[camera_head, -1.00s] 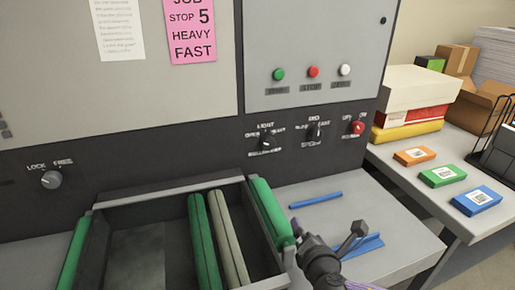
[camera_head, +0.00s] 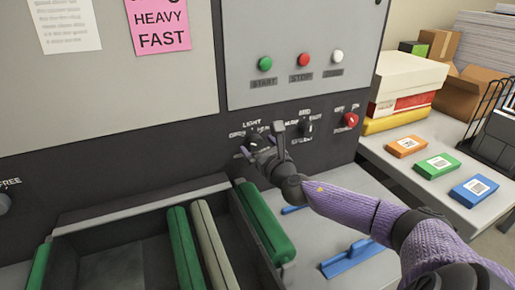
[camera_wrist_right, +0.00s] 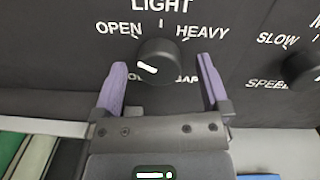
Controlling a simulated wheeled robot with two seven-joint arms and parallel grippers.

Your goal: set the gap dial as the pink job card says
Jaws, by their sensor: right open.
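The pink job card (camera_head: 158,22) is on the upper panel in the head view; its visible lines read HEAVY and FAST, its top is cut off. The gap dial (camera_wrist_right: 160,62) is a round black knob with OPEN at its upper left, LIGHT above and HEAVY at its upper right. Its white mark is on the left of its face, on the OPEN side. My right gripper (camera_head: 264,143) is open at the dial, partly hiding it in the head view. In the right wrist view, its purple fingers (camera_wrist_right: 161,72) stand either side of the knob with gaps showing. My left gripper is out of view.
The speed dial (camera_head: 305,126) is just right, with a red knob (camera_head: 350,119) beyond it. Green (camera_head: 265,64), red (camera_head: 304,60) and white (camera_head: 338,57) buttons are above. The roller tray (camera_head: 140,198) and a blue part (camera_head: 350,260) lie below.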

